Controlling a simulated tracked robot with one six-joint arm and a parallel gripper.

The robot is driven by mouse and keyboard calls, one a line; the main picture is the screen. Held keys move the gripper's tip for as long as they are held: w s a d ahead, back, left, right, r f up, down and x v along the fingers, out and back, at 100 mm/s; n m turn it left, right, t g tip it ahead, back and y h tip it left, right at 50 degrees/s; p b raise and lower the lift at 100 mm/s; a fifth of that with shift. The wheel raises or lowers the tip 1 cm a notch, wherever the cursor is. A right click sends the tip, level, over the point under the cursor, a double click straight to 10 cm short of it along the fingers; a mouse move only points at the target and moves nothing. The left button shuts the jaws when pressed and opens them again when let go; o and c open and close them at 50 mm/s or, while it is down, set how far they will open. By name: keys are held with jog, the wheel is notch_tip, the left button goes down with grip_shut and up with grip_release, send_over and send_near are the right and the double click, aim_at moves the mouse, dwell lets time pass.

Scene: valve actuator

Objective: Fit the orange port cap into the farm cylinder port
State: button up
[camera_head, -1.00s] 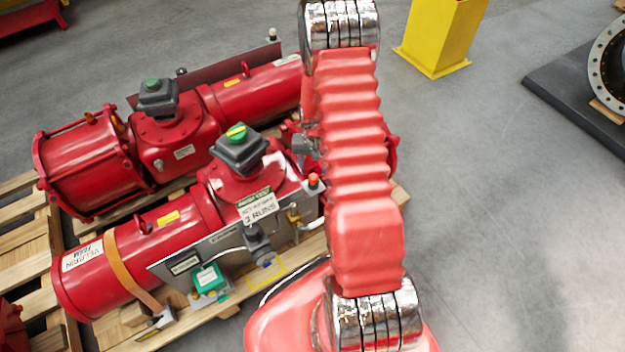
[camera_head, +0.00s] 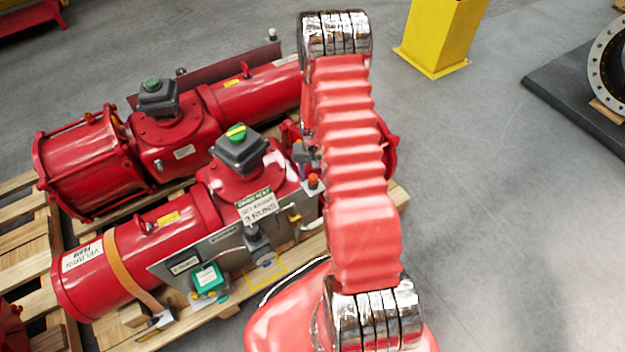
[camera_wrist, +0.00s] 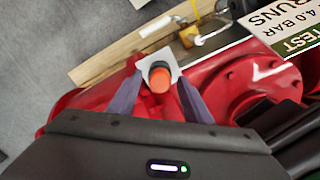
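The orange port cap (camera_head: 313,180) stands on a small white plate beside the near red actuator (camera_head: 235,185). In the wrist view the cap (camera_wrist: 159,82) shows its orange end and a dark collar, on the white plate (camera_wrist: 153,60). My gripper (camera_wrist: 160,78) is open, with one finger to each side of the cap and a visible gap on both sides. I cannot tell from this angle whether the fingertips reach down to the cap's height. In the head view my gripper (camera_head: 306,155) is small, partly behind my arm. I cannot make out the cylinder port.
A second red actuator (camera_head: 165,140) lies behind the near one. A grey panel (camera_head: 220,255) with a hanging sign (camera_head: 257,206), a green box (camera_head: 208,278) and brass fittings fronts the near actuator. A wooden pallet (camera_head: 350,222) lies underneath.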

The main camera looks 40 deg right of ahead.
aim_at(313, 176)
jog(key=c, duration=1)
jog(key=shift+r, duration=5)
jog(key=w+a+r+n, duration=0.2)
jog(key=a+r, duration=0.4)
jog(key=a, duration=0.2)
jog(key=w+a+r+n, duration=0.3)
jog(key=a+r, duration=0.4)
jog(key=w+a+r+n, duration=0.2)
jog(key=a+r, duration=0.5)
jog(key=a, duration=0.1)
jog(key=shift+w+a+r+n, duration=0.15)
jog(key=shift+w+a+n, duration=0.15)
jog(key=shift+n, duration=0.1)
jog(key=shift+s, duration=0.1)
